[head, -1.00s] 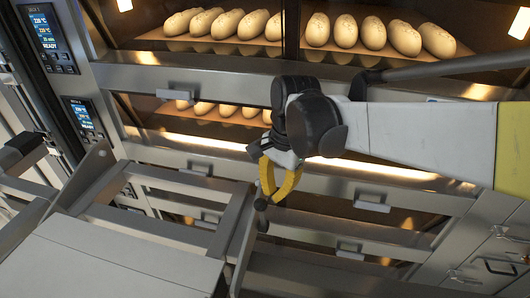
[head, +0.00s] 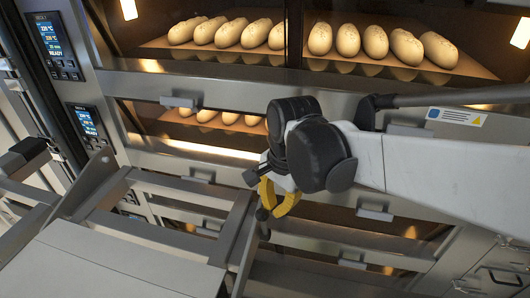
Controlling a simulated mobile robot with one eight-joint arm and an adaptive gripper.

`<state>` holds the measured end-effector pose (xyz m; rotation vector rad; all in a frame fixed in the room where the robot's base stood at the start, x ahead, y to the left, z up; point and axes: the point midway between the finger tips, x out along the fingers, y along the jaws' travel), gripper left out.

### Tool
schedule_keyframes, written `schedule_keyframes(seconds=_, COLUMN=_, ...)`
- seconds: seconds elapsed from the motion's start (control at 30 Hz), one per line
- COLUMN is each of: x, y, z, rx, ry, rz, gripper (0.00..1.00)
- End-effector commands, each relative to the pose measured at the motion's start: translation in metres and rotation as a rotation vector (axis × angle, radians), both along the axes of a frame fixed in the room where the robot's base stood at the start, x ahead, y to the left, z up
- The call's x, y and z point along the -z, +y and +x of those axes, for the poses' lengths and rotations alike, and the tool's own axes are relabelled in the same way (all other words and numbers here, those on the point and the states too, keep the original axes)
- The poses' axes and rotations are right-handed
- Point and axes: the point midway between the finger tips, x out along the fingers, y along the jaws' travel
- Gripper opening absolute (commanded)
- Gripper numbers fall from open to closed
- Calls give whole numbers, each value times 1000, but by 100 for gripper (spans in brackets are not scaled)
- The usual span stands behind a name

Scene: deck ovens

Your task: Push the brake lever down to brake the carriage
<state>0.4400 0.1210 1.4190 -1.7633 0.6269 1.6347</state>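My gripper (head: 273,211) is in the middle of the head view, pointing down, with its two yellow fingers curving together so that the tips appear to meet with nothing between them. A dark round knob (head: 262,214), which looks like the end of the brake lever, shows just left of and below the fingertips. I cannot tell if they touch. A second dark knob or joint (head: 264,234) shows just below it. The carriage (head: 110,265), a grey metal frame with a flat pale top, stands at the lower left. The lever's shaft is mostly hidden.
The deck oven (head: 330,80) fills the background, with loaves (head: 375,42) behind its glass doors. Door handles (head: 375,213) stick out from its front. Control panels (head: 52,40) are at the upper left. A dark bar (head: 460,95) runs behind my arm at the right.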

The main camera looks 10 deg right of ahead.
Motion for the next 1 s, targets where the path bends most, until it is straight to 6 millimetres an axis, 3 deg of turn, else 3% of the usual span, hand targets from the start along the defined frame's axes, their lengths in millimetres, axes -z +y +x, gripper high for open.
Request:
schedule_keyframes(seconds=0.43, x=10, y=14, z=-36, rx=-10, ry=-233, rz=-84, gripper=0)
schedule_keyframes(seconds=0.73, x=33, y=27, z=-69, rx=-14, ry=-502, rz=-179, gripper=0)
schedule_keyframes(seconds=1.0, x=54, y=32, z=-85, rx=-3, ry=-655, rz=-236, gripper=0)
